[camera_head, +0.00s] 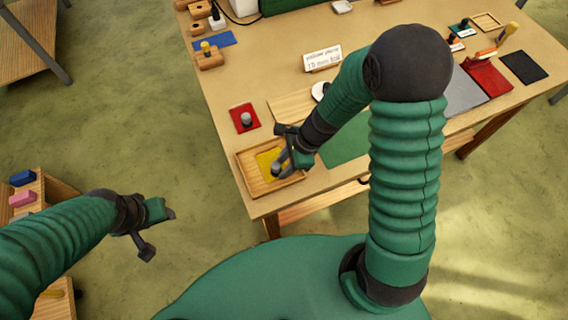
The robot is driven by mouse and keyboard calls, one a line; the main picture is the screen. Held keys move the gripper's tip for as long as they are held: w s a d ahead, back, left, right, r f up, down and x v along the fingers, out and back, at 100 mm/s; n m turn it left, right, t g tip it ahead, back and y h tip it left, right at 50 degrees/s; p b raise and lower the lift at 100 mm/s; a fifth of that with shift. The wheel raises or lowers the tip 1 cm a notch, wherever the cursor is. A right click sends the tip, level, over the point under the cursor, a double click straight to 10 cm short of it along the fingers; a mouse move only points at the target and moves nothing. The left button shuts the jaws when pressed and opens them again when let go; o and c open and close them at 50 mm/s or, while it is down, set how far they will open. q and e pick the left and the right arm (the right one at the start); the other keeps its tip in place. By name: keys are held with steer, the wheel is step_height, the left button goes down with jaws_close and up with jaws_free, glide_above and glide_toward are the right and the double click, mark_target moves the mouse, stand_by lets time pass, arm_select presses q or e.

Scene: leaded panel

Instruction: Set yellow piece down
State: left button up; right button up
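The yellow piece (265,159) is a flat pane with a grey knob (277,169), lying inside a shallow wooden tray (244,176) at the table's near left corner. My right gripper (281,150) is over the tray's right side, its fingers apart. One finger is close beside the knob and hides part of the pane; I cannot tell whether it touches. My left gripper (158,232) is open and empty, over the floor left of the table.
A red pane (243,110) with a grey knob lies behind the tray. A wooden board (290,107), a green sheet (345,148) and a small sign (322,59) are nearby. A shelf with coloured blocks (22,198) stands at the left.

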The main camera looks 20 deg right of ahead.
steer(key=shift+o, duration=1.2)
steer(key=shift+a, duration=0.25)
steer(key=shift+a+r, duration=0.15)
steer(key=shift+a, duration=0.6)
steer(key=shift+r, duration=0.15)
steer(key=d+p+v, duration=0.1)
steer(key=p+v, duration=0.1)
steer(key=v, duration=1)
arm_select(q)
steer(key=shift+a+r+b, duration=0.45)
steer(key=shift+a, duration=0.15)
arm_select(e)
steer(key=s+n+h, duration=0.1)
steer(key=n, duration=0.5)
steer(key=s+f+n+h, duration=0.1)
steer(key=s+n+h, duration=0.1)
steer(key=n, duration=0.5)
steer(key=s+n+t+h, duration=0.1)
steer(key=n, duration=0.6)
steer(key=shift+s+f+h, duration=0.2)
steer(key=shift+s+h, duration=0.1)
